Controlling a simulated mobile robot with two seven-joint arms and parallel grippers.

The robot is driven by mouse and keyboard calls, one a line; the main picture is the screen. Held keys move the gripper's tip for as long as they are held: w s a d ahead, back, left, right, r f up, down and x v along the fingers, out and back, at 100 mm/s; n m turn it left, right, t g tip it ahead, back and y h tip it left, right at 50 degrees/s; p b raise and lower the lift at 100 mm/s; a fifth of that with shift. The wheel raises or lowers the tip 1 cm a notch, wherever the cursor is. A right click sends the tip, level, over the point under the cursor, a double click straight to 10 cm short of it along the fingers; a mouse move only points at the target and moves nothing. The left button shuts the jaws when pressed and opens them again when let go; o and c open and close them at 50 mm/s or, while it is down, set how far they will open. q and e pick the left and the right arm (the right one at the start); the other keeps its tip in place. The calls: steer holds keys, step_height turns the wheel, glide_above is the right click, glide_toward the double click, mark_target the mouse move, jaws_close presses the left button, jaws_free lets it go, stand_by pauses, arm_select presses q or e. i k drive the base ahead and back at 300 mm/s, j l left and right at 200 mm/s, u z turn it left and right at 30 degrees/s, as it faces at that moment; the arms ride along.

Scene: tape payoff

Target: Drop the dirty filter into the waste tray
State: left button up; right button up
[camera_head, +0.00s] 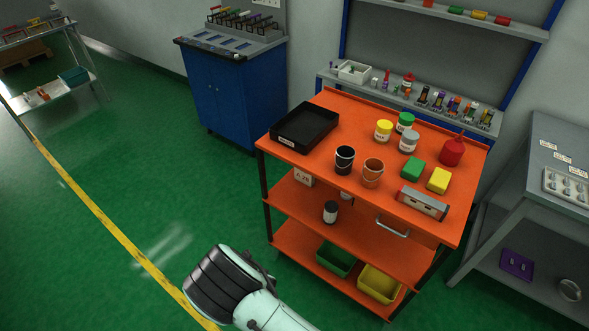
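A black shallow tray (303,127) with a small pale label on its front wall sits at the back left of the orange cart's top; it looks empty. I take it as the waste tray, though the label is too small to read. To its right stand a dark cylinder (344,160) with a pale band and a brown-orange cylinder (372,173), upright and close together. I cannot tell which, if either, is the dirty filter. Part of my own pale-green and black arm shows at the bottom, left of the cart. Neither gripper's fingers are in view.
The orange cart top (320,165) also holds several cans, a red bottle (452,151), green (413,168) and yellow (438,180) blocks and a grey-red level (422,203). A grey bench (545,185) stands close at right. Green floor left of the cart is clear.

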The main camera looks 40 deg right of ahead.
mark_target(310, 131)
steer(key=i+j+z, duration=0.1)
steer(key=i, duration=0.3)
steer(key=i+j+z, duration=0.15)
steer(key=i, duration=0.2)
steer(key=i+j+z, duration=0.1)
steer(key=i, duration=0.3)
steer(key=i+j+z, duration=0.2)
steer(key=z, duration=0.25)
steer(key=i+j+z, duration=0.6)
steer(key=z, duration=0.25)
steer(key=i+j+z, duration=0.1)
steer(key=j+z, duration=0.35)
steer(key=j, duration=0.1)
